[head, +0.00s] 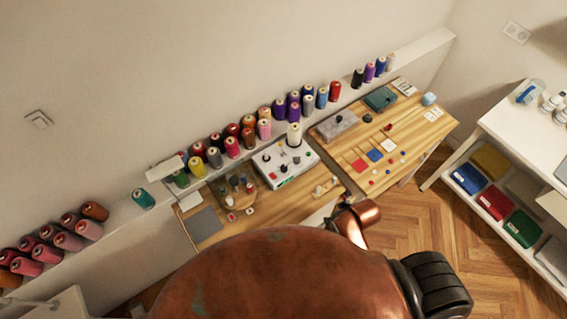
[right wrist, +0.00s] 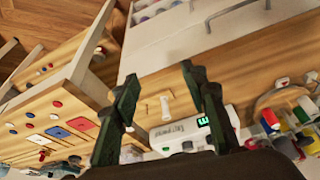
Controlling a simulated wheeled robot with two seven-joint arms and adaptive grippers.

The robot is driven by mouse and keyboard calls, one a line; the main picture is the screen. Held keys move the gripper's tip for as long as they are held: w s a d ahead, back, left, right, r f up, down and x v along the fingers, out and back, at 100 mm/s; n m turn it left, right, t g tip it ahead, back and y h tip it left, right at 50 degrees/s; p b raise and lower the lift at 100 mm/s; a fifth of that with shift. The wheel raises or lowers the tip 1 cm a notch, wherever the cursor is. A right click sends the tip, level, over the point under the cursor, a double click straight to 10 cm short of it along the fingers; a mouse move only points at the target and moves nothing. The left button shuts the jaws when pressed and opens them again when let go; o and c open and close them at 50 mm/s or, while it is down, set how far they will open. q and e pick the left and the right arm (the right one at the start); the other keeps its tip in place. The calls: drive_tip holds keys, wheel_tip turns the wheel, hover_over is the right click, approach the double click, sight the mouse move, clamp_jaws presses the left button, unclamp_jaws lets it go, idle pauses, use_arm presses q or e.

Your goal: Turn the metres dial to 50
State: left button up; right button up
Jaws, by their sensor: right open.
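A white control box (head: 285,163) stands on the wooden table, with small knobs, coloured buttons and a pale spool on its top. It also shows in the right wrist view (right wrist: 168,131), with printed lettering and a lit green display (right wrist: 203,122). I cannot tell which knob is the metres dial, and its setting is too small to read. My right gripper (right wrist: 159,73) is open and empty, its dark fingers apart in front of the table and the box, not visibly touching it. My left gripper is not in view.
Thread spools (head: 293,104) line the ledge behind the table. A second table (head: 420,128) holds a grey block and coloured patches.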

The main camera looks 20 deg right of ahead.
drive_tip(key=w+a+n+y, duration=0.2)
drive_tip(key=w+a+n, duration=0.1)
drive_tip(key=w+a, duration=0.55)
wheel_tip(320, 180, up, 5)
drive_tip(key=n+g+h, duration=0.3)
drive_tip(key=n+g, duration=0.1)
drive_tip(key=n, duration=0.2)
hover_over(284, 167)
drive_tip(key=shift+s+r, duration=0.1)
drive_tip(key=shift+r, duration=0.05)
drive_tip(key=shift+f+p, duration=0.45)
drive_tip(key=shift+f, duration=3.3)
drive_tip(key=shift+c, duration=0.7)
clamp_jaws()
